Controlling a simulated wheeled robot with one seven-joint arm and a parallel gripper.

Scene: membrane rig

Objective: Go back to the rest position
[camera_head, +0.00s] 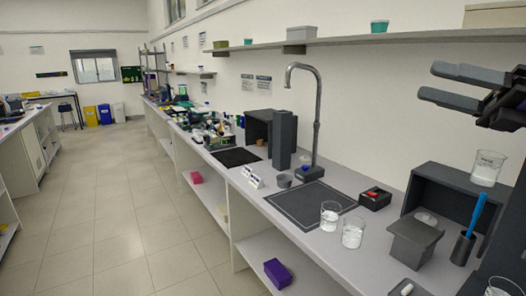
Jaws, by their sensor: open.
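My gripper (449,84) is at the upper right, raised above the bench. Its two dark fingers point left and stand apart, with nothing between them. Part of the gripper is cut off by the right edge of the picture. Below it, a glass beaker (487,168) with white contents stands on top of a dark grey box-like housing (437,185). The gripper and this beaker are apart.
The long bench (335,243) holds two beakers (330,216) beside a dark mat (310,203), a tall curved tap-like post (318,110), a black box with a red top (374,199) and a blue-handled tool (475,215) in a holder. A wall shelf (345,41) runs above. The floor aisle (110,210) at left is clear.

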